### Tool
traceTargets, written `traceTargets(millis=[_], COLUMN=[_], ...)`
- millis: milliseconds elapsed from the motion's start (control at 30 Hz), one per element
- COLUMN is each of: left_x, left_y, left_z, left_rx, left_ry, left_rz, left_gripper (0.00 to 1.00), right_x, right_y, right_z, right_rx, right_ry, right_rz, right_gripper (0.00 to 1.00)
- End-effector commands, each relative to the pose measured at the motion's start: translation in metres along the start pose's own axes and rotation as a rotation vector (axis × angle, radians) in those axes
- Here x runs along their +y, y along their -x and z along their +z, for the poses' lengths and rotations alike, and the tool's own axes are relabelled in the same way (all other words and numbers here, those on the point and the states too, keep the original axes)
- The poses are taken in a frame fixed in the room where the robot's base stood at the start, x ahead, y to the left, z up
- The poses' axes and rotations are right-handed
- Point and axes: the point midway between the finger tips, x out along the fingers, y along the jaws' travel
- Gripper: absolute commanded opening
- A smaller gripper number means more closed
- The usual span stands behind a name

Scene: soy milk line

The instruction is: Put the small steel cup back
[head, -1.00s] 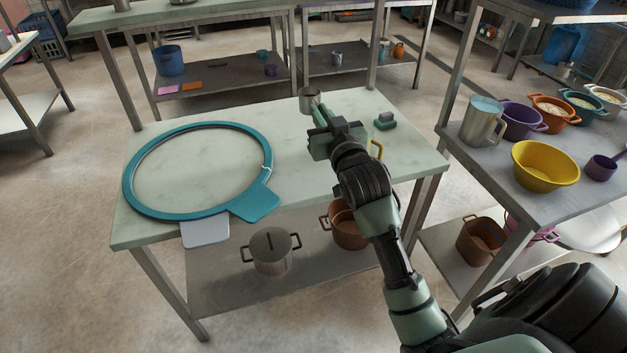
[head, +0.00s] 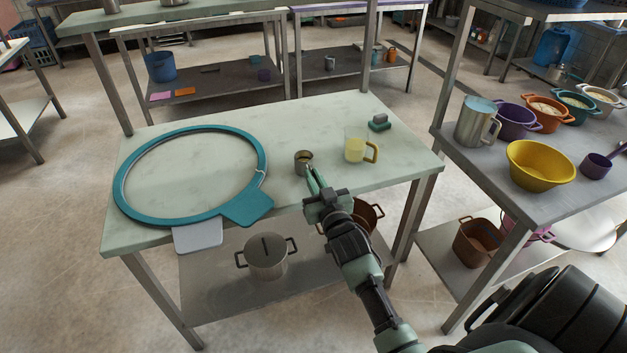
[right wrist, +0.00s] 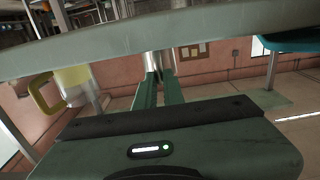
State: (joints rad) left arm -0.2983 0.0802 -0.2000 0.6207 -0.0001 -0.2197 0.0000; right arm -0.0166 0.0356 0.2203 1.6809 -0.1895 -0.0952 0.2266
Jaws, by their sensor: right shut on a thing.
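The small steel cup (head: 303,157) is at the fingertips of my right gripper (head: 309,172), near the front edge of the pale worktop (head: 215,232). The gripper is shut on the cup. Whether the cup's base touches the worktop I cannot tell. In the right wrist view, the two green fingers (right wrist: 158,78) meet the shiny cup (right wrist: 158,61), which is partly hidden. A clear mug with yellow contents and handle (head: 356,147) stands right of the cup, apart from it. My left gripper is not in view.
A teal ring with a paddle tab (head: 247,207) lies on the left of the worktop. A small green and grey block (head: 380,123) is at the back right. A side table (head: 484,167) holds a steel jug (head: 474,122) and coloured bowls. The worktop's back middle is clear.

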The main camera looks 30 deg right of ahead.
Motion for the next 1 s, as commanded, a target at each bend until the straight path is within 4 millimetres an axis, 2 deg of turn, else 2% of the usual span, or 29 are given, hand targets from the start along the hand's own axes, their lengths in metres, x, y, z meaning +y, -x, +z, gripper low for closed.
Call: traceTargets(millis=[400,500,867,1000], left_x=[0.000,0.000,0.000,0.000], left_y=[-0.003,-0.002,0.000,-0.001], left_z=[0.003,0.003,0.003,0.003], left_rx=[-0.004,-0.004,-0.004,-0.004], left_ry=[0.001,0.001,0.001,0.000], left_rz=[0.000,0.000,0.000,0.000], left_gripper=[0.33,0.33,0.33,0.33], right_x=[0.000,0.000,0.000,0.000], right_y=[0.000,0.000,0.000,0.016], right_z=[0.007,0.006,0.003,0.005], right_rx=[0.002,0.001,0.002,-0.001], right_ry=[0.000,0.000,0.000,-0.001], right_rz=[0.000,0.000,-0.001,-0.001], right_gripper=[0.00,0.31,0.31,0.31])
